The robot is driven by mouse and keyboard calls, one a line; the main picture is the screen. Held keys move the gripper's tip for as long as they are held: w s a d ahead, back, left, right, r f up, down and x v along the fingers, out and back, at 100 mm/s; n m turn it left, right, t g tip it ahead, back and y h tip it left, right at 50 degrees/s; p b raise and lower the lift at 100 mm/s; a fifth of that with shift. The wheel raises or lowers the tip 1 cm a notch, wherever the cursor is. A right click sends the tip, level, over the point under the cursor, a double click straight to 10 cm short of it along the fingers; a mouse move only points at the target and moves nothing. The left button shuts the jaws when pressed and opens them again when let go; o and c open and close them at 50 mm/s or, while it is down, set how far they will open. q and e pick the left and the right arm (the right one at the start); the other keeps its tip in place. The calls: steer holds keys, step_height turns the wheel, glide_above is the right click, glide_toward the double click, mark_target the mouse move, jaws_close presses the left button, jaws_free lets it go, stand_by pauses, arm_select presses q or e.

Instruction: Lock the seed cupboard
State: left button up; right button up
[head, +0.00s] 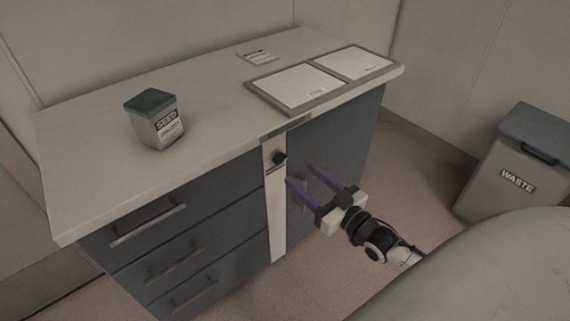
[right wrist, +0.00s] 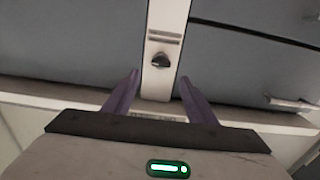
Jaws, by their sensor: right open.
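The seed cupboard (head: 336,150) is the blue-grey door on the right side of the bench front, and it looks closed. A black lock knob (head: 279,157) sits on the pale vertical strip between the door and the drawers. In the right wrist view the knob (right wrist: 160,60) lies ahead of the fingers, between their lines and apart from them. My right gripper (head: 299,172) is open and empty, its purple fingers in front of the door, just right of the knob. It also shows in the right wrist view (right wrist: 158,90). My left gripper is not in view.
Drawers with bar handles (head: 148,222) fill the bench's left side. On the bench top (head: 210,110) stand a green-lidded seed tin (head: 157,122), a small card (head: 257,57) and a grey tray (head: 283,108) with two white sheets. A waste bin (head: 500,182) stands at right.

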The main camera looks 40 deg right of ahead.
mark_target(282, 160)
steer(key=w, duration=0.5)
steer(key=w+b, duration=0.1)
steer(key=w, duration=0.2)
steer(key=shift+w+a, duration=0.25)
steer(key=shift+a, duration=0.15)
steer(key=c, duration=1)
steer(key=shift+c, duration=0.2)
